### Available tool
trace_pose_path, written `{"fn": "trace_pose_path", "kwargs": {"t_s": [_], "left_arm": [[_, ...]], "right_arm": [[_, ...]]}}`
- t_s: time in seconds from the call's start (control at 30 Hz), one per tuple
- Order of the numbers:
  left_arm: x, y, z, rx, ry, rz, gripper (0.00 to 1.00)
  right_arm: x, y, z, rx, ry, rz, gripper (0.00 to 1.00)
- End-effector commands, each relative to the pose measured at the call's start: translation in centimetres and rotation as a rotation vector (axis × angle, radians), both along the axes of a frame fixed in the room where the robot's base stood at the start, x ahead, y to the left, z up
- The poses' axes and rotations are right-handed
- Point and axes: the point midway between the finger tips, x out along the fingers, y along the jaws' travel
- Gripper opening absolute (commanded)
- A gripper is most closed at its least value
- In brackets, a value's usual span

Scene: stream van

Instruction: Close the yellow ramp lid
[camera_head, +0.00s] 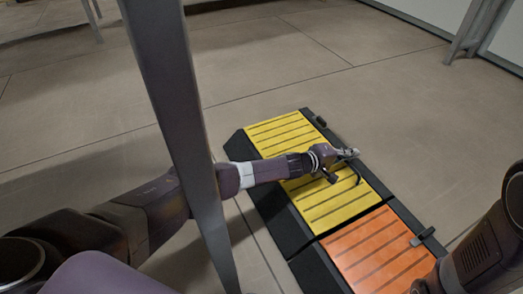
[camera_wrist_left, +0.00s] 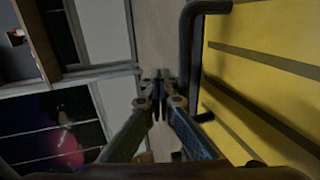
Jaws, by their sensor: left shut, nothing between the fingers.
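The yellow ramp lid (camera_head: 335,205) is a ribbed panel set in a black ramp frame (camera_head: 289,231) on the floor. From the head view it looks near flat, but I cannot tell whether it is fully down. My left gripper (camera_head: 352,153) is over the lid's right part, with its tip near the right edge. Its forearm hides the lid's middle. In the left wrist view the left gripper (camera_wrist_left: 158,78) is shut and empty. A dark bent handle (camera_wrist_left: 187,50) stands just right of the fingertips, beside the yellow lid (camera_wrist_left: 270,70).
An orange ribbed panel (camera_head: 375,252) adjoins the yellow one, with a dark handle (camera_head: 422,237) at its right edge. A small black fitting (camera_head: 320,121) sits at the ramp's far right edge. The tiled floor (camera_head: 250,65) beyond is clear. A grey post (camera_head: 175,90) crosses in front of my left arm.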

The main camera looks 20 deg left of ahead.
Motion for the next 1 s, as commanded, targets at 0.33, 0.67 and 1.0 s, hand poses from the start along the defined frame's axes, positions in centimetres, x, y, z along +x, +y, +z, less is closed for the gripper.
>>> {"fn": "trace_pose_path", "kwargs": {"t_s": [0.33, 0.67, 1.0], "left_arm": [[-0.6, 0.6, -0.7, 0.007, 0.010, 0.003, 0.00], [-2.5, 2.4, 0.0, 0.008, 0.010, 0.004, 0.00], [-5.3, 4.8, 1.5, 0.003, 0.005, 0.002, 0.00]], "right_arm": [[0.1, 0.0, 0.0, 0.000, 0.002, 0.000, 0.34], [0.0, 0.0, 0.0, 0.001, 0.001, 0.000, 0.34], [0.0, 0.0, 0.0, 0.000, 0.001, 0.000, 0.34]]}}
